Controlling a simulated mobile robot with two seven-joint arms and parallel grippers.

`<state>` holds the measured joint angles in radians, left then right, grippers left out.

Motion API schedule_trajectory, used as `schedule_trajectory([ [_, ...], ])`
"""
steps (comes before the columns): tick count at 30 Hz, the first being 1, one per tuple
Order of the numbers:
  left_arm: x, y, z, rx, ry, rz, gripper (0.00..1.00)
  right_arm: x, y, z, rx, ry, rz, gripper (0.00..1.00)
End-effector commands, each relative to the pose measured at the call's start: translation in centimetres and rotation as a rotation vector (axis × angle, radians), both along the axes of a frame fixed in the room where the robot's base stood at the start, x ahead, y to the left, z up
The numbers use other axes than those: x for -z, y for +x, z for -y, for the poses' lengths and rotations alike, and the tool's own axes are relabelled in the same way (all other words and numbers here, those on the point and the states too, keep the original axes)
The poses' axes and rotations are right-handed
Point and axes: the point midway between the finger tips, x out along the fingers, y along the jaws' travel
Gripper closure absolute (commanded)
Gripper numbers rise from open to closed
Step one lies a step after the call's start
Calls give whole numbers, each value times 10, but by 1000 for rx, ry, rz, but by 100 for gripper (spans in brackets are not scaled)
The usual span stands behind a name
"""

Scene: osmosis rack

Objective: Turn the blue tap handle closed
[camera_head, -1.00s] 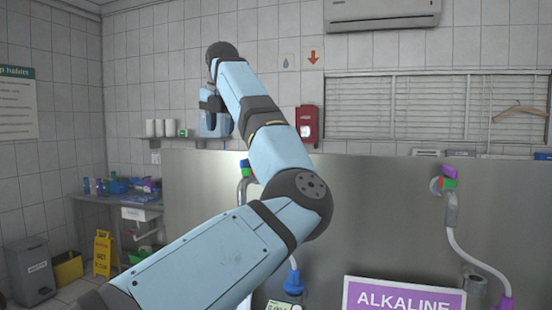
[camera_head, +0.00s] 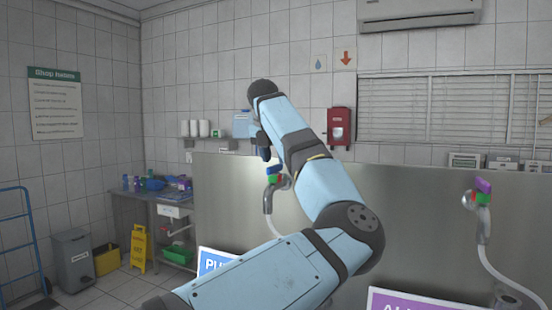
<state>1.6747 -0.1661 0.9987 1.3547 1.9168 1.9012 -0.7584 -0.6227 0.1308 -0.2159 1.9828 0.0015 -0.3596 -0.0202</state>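The blue tap handle (camera_head: 274,169) sits on a tap with a green part, in front of the steel panel at the middle of the head view. A curved grey pipe runs down from it. My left arm comes up from the bottom and bends over beside the tap. My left gripper (camera_head: 264,152) points down at the arm's far end, just above and left of the blue handle in the picture. It is small and dark, and its fingers cannot be made out. I cannot tell whether it touches the handle. My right gripper is not in view.
A second tap with a purple handle (camera_head: 483,185) and hose stands at the right. A blue sign (camera_head: 214,262) and a purple sign (camera_head: 420,300) are low in front of the panel (camera_head: 410,220). A sink table, yellow floor sign (camera_head: 139,248) and bin (camera_head: 74,262) stand at the left.

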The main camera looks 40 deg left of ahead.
Motion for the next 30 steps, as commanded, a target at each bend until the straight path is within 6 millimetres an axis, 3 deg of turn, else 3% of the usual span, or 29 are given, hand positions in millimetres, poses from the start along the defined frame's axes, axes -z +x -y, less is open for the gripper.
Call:
schedule_trajectory([
  [6,19,8,-2,0,1,0,61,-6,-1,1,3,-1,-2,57],
  [16,23,9,-3,-1,1,1,61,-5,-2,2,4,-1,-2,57],
  [21,22,9,-3,-1,1,1,100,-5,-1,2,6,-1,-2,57],
  [30,22,9,-3,-15,0,1,100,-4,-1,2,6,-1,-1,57],
])
